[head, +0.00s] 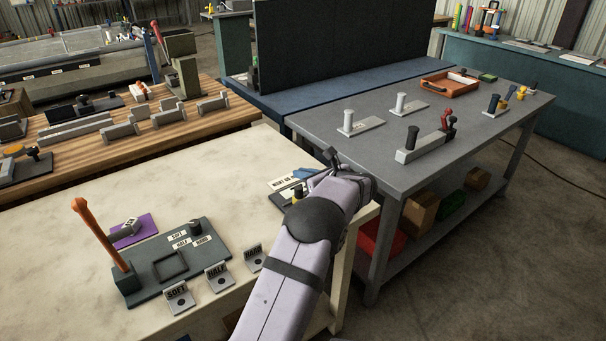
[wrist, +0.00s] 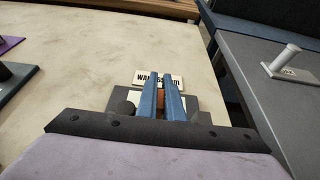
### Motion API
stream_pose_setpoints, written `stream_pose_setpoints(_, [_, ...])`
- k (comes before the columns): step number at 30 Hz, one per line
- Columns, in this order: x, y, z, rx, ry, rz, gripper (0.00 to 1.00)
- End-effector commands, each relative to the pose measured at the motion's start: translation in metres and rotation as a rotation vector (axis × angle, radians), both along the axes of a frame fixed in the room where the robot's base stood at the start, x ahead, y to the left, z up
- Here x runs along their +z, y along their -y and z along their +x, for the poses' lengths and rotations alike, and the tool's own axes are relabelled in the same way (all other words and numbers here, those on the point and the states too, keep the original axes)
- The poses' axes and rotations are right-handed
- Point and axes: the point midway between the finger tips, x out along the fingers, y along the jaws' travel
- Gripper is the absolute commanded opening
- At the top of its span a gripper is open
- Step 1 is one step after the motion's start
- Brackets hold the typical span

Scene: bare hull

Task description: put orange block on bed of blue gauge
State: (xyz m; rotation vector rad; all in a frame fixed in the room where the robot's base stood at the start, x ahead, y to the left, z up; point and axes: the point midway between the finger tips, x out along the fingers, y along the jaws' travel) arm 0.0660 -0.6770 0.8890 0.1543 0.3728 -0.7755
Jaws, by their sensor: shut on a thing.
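My gripper (head: 300,174) is at the right end of the pale table, with its fingers pointing left. In the wrist view, its two blue fingers (wrist: 163,82) are shut on an orange block (wrist: 160,98), which shows as a small orange-brown strip between them. The fingers are over a dark plate (wrist: 204,102) with a white printed label (wrist: 145,78), partly hidden. In the head view, the same label (head: 284,183) shows beside the fingers. I cannot tell if this plate is the blue gauge, or whether the block touches it.
To the left on the pale table (head: 90,205) stand a dark fixture (head: 190,257) with an orange lever (head: 95,230), several small label stands and a purple mat (head: 135,231). A grey table (head: 440,95) with posts and an orange tray (head: 450,83) is at right.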

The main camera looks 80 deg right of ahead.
Motion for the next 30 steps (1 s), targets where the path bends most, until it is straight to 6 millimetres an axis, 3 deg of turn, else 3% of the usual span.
stream_pose_setpoints(9, [-0.007,0.0,0.0,0.0,0.001,0.001,0.0])
stream_pose_setpoints(12, [-0.006,0.0,0.0,0.0,0.0,0.0,0.26])
stream_pose_setpoints(25, [0.004,0.0,0.0,0.0,0.0,-0.001,0.26])
stream_pose_setpoints(30, [0.008,-0.012,-0.014,-0.002,0.001,-0.001,0.26])
